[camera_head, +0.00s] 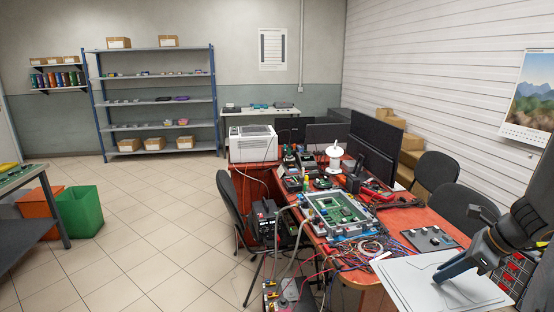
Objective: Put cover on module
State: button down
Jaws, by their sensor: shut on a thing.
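The module, as I take it, is the open silver frame with a green circuit board (341,212) on the red workbench. A flat, pale plate (410,283), which looks like the cover, is at the bottom right, at the near end of the bench. My gripper (452,270) reaches in from the right edge and is shut on this plate, its dark fingers over the plate's upper face. The plate is right of and nearer than the module, apart from it. The lower finger contact is hidden, and I cannot tell whether the plate touches the bench.
A grey plate with black knobs (432,239) lies between pale plate and module. Tangled wires (362,254) cover the bench's near part. Monitors (374,146) and a white lamp-like item (334,160) stand behind. A black chair (230,203) is left; open tiled floor lies beyond.

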aim_at(416, 276)
jog(key=shift+s+a+f, duration=0.2)
jog(key=shift+a, duration=0.05)
jog(key=w+a+f+n, duration=0.1)
jog(key=a, duration=0.1)
jog(key=w+a+f+n+g+y+b, duration=0.1)
jog(key=a+f+n, duration=0.1)
jog(key=w+a+f+n+g+b, duration=0.1)
jog(key=a+n, duration=0.1)
jog(key=shift+w+f+y, duration=0.15)
jog(key=shift+w+y, duration=0.1)
jog(key=shift+y, duration=0.15)
jog(key=w+a+f+n+g+h+b, duration=0.2)
jog(key=a+f+n+g+b, duration=0.2)
jog(key=a+f+n, duration=0.5)
jog(key=w+a+f+n+g+h+b, duration=0.2)
jog(key=a+f+n+g+h+b, duration=0.1)
jog(key=a+f+n, duration=0.7)
jog(key=a+n+g+b, duration=0.1)
jog(key=a+n, duration=0.2)
jog(key=n, duration=0.1)
jog(key=shift+w+a+f+g, duration=0.2)
jog(key=shift+w+g, duration=0.05)
jog(key=shift+g, duration=0.15)
